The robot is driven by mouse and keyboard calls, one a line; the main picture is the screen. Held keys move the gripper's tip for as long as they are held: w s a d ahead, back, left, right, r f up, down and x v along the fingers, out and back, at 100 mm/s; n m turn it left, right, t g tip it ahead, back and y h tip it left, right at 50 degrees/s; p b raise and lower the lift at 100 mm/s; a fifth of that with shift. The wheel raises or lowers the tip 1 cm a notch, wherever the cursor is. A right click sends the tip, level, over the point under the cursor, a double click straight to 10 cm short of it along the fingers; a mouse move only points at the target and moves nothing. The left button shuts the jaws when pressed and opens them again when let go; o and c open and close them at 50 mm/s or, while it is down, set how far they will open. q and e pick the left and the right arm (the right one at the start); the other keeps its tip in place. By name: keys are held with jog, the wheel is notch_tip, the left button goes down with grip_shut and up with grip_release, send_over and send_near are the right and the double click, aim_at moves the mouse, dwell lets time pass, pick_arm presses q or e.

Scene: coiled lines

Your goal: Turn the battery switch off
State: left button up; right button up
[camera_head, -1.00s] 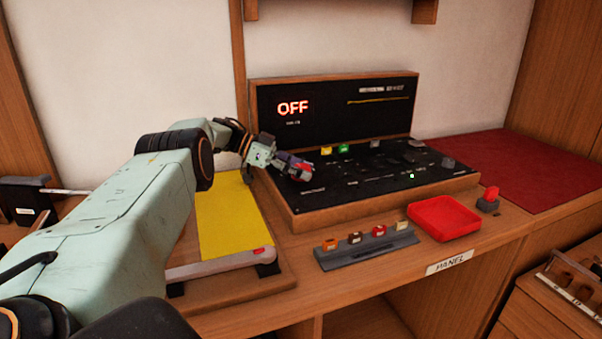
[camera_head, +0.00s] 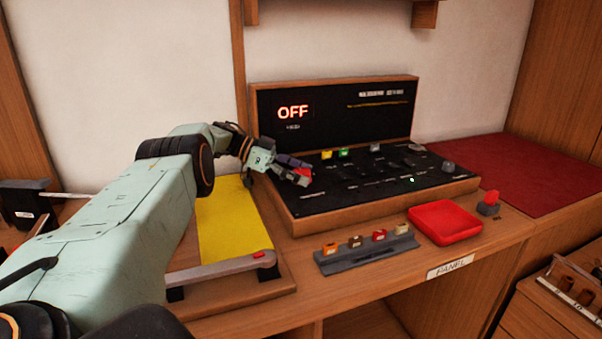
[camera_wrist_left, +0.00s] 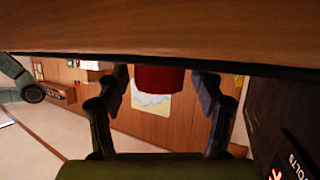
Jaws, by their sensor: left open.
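The black panel box (camera_head: 335,205) with a wooden frame stands on the bench. A lit display (camera_head: 292,112) on its upright back reads "OFF" in red. A red knob (camera_head: 305,172), which looks like the battery switch, is at the panel's left end, partly hidden by my gripper. My left gripper (camera_head: 296,171) reaches it from the left. In the left wrist view the red knob (camera_wrist_left: 160,78) sits between my two open fingers (camera_wrist_left: 160,96), with gaps on both sides. The knob's pointer position is hidden. My right gripper is out of view.
Several small switches, including a yellow (camera_head: 326,154) and a green one (camera_head: 343,152), stand on the panel. A grey rack (camera_head: 368,256) with coloured pieces and a red tray (camera_head: 445,222) lie in front. A yellow sheet (camera_head: 225,220) is at left, a red mat (camera_head: 520,175) at right.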

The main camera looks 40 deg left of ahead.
aim_at(301, 170)
pick_arm(q)
jog(key=shift+r, duration=0.1)
notch_tip(301, 170, up, 10)
jog(key=shift+f, duration=0.1)
dwell(0.3)
dwell(0.4)
